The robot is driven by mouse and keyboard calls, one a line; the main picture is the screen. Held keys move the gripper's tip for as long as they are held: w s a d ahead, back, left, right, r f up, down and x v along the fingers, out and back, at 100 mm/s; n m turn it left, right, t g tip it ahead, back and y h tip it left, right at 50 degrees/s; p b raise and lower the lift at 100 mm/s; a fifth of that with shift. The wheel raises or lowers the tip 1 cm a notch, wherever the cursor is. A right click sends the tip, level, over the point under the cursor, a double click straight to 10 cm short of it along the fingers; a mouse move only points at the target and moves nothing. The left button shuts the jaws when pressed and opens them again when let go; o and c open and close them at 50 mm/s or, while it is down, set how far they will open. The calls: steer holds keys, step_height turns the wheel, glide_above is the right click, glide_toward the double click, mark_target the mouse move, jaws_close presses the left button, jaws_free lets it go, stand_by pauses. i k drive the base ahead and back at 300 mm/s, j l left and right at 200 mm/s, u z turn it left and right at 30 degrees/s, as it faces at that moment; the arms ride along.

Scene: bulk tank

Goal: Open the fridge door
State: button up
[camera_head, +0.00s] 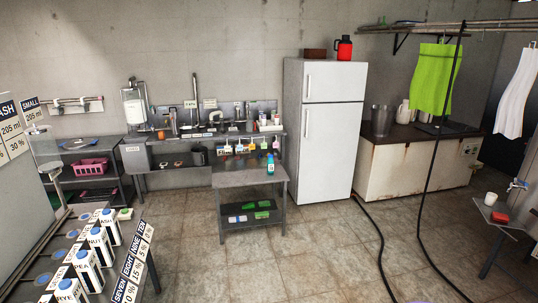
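A white two-door fridge (328,150) stands against the back wall, right of the picture's middle. Its upper freezer door (335,82) and its taller lower door (332,155) both look shut. A thin vertical handle runs near the left edge of each door; the lower handle (305,123) sits near that door's top. A red and black jug (344,48) and a brown box (315,54) stand on top of the fridge. My gripper is not in view.
A small metal table (250,178) with a bottle stands left of the fridge. A rusty white counter (400,172) adjoins its right. Black hoses (380,245) lie on the tiles at right. Cartons on a rack (85,270) fill the lower left. Tiled floor (310,235) before the fridge is clear.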

mark_target(328, 132)
steer(key=i+l+z, duration=0.35)
steer(key=i, duration=0.6)
steer(key=i+z, duration=0.3)
steer(key=i, duration=0.65)
steer(key=i+u, duration=0.25)
steer(key=i, duration=0.2)
steer(key=i+l+u, duration=0.25)
steer(key=i, duration=0.2)
steer(key=i+l+u, duration=0.3)
steer(key=i, duration=0.15)
steer(key=i+l+u, duration=0.25)
steer(key=i, duration=0.2)
steer(key=i+l+u, duration=0.65)
steer(key=l, duration=0.25)
steer(key=i+l+u, duration=0.1)
steer(key=l+u, duration=0.15)
steer(key=l, duration=0.1)
